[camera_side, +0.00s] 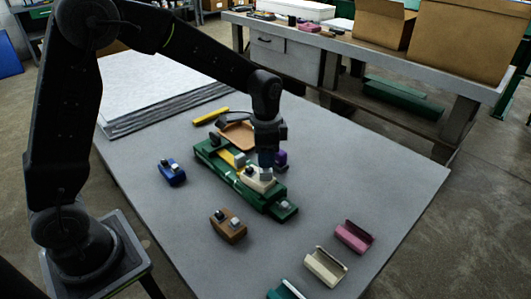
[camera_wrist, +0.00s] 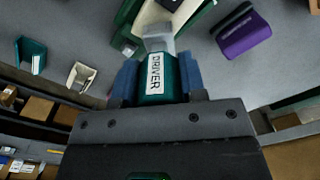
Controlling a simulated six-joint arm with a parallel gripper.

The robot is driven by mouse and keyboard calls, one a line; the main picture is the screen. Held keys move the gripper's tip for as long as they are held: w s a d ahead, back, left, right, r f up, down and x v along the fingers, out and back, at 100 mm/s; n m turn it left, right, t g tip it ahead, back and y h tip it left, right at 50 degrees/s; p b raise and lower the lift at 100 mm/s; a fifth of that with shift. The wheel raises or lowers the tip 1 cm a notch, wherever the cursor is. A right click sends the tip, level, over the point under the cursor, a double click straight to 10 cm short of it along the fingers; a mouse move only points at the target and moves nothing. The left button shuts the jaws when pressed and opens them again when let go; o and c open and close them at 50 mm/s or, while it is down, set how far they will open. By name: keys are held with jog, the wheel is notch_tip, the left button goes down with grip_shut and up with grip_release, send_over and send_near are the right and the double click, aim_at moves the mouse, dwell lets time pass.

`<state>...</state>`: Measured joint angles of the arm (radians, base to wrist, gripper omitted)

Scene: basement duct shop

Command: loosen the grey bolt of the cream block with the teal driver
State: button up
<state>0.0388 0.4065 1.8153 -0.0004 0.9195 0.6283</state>
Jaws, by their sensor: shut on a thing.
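My gripper (camera_side: 266,154) is shut on the teal driver (camera_wrist: 157,78), which carries a DRIVER label and sits between two blue finger pads in the wrist view. The driver points down, with its grey head (camera_wrist: 158,38) at or just above the cream block (camera_wrist: 152,14). In the side view the cream block (camera_side: 259,183) sits in a long green fixture (camera_side: 272,206), below my gripper. The grey bolt cannot be told apart clearly from the driver's head, and I cannot tell whether the two touch.
A purple block (camera_side: 281,160) stands close beside the fixture. A blue block (camera_side: 172,172) and a brown block (camera_side: 228,226) stand on the left and front. Cream (camera_side: 325,266), pink (camera_side: 354,236) and green (camera_side: 286,291) channel pieces lie at the front. The table's right side is clear.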

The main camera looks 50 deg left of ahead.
jog(key=n, duration=0.3)
dwell(0.5)
jog(key=shift+n, duration=1.9)
